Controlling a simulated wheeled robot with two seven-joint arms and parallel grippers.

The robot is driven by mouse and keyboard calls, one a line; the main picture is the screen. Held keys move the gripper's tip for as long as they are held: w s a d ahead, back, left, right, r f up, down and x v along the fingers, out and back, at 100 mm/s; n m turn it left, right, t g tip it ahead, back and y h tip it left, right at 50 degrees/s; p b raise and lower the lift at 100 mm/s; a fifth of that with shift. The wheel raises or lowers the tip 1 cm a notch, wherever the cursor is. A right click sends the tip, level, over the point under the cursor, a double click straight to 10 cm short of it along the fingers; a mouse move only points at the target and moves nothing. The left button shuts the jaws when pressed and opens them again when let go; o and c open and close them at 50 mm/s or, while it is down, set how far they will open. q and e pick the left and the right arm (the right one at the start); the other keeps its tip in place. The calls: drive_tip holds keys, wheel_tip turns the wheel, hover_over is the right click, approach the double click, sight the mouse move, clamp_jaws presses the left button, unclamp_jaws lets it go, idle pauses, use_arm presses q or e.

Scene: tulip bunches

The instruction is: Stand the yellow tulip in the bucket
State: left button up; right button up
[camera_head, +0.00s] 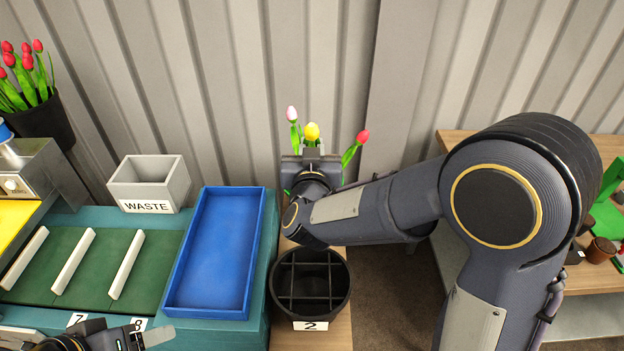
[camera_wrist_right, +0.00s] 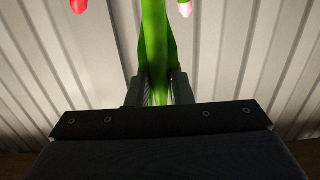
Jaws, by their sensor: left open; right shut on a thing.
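The yellow tulip (camera_head: 312,131) is upright, its bloom showing above my right gripper (camera_head: 311,158) at the back, near the wall. In the right wrist view my right gripper (camera_wrist_right: 158,92) is shut on the tulip's green stem (camera_wrist_right: 154,45). A black round bucket (camera_head: 279,307) with crossing dividers and a label "2" stands in front of my right wrist; the compartments I can see look empty. My left gripper (camera_head: 148,338) is open and empty at the bottom left, partly cut off by the frame edge.
A pale pink tulip (camera_head: 292,114) and a red-pink tulip (camera_head: 361,137) stand beside the yellow one; their bases are hidden by my arm. A blue tray (camera_head: 176,303), a WASTE box (camera_head: 148,205) and a green slatted mat (camera_head: 60,240) lie left. A dark pot (camera_head: 40,125) holds red tulips.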

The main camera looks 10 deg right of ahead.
sight(311, 141)
drive_tip(key=shift+s+r+p, duration=0.15)
drive_tip(key=shift+r+p, duration=0.65)
drive_tip(key=shift+r, duration=0.2)
drive_tip(key=shift+s+r+p, duration=0.1)
drive_tip(key=shift+r+p, duration=0.7)
drive_tip(key=shift+r, duration=0.2)
drive_tip(key=shift+s+a+f, duration=0.1)
drive_tip(key=shift+a+f, duration=0.05)
